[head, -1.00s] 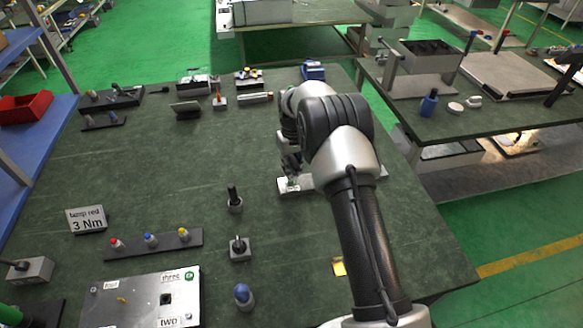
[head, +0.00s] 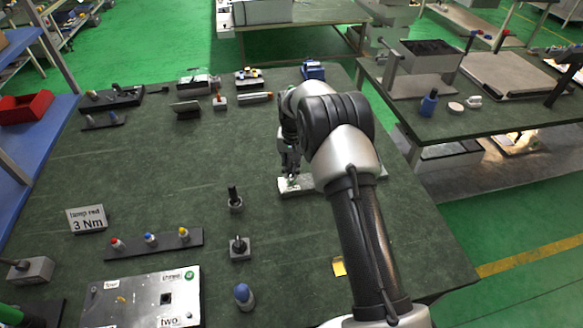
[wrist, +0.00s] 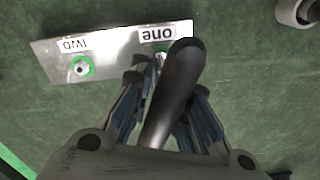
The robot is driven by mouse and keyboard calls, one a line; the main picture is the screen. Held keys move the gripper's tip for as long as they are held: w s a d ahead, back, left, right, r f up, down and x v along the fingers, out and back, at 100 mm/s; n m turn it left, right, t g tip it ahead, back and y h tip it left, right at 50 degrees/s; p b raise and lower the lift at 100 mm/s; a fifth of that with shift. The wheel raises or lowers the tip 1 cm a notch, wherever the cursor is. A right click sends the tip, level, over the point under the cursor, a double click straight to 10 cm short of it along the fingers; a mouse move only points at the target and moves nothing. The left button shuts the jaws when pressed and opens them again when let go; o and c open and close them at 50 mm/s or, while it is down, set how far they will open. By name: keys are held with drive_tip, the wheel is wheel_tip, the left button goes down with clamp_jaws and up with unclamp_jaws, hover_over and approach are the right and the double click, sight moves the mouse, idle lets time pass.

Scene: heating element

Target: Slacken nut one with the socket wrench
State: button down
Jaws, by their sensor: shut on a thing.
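My gripper (wrist: 160,95) is shut on a dark-handled tool, the socket wrench (wrist: 175,90), whose rounded handle end points towards the top of the wrist view. A light metal plate (wrist: 115,60) lies beneath it, with labels "one" (wrist: 165,33) and "two" (wrist: 76,44). A round fitting with a green ring (wrist: 82,67) sits by label two. In the head view my gripper (head: 290,165) is over the left end of the plate (head: 296,188).
On the green bench (head: 140,185) stand a dark upright tool in a holder (head: 235,198), a square-based holder (head: 239,247) and a blue-topped piece (head: 243,295). A "3 Nm" sign (head: 87,218) and another labelled plate (head: 140,298) are at the left. The bench's middle left is clear.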

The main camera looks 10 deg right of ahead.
drive_tip(key=shift+m, duration=0.8)
drive_tip(key=m, duration=0.4)
drive_tip(key=shift+m, duration=0.4)
drive_tip(key=m, duration=0.3)
drive_tip(key=m, duration=0.4)
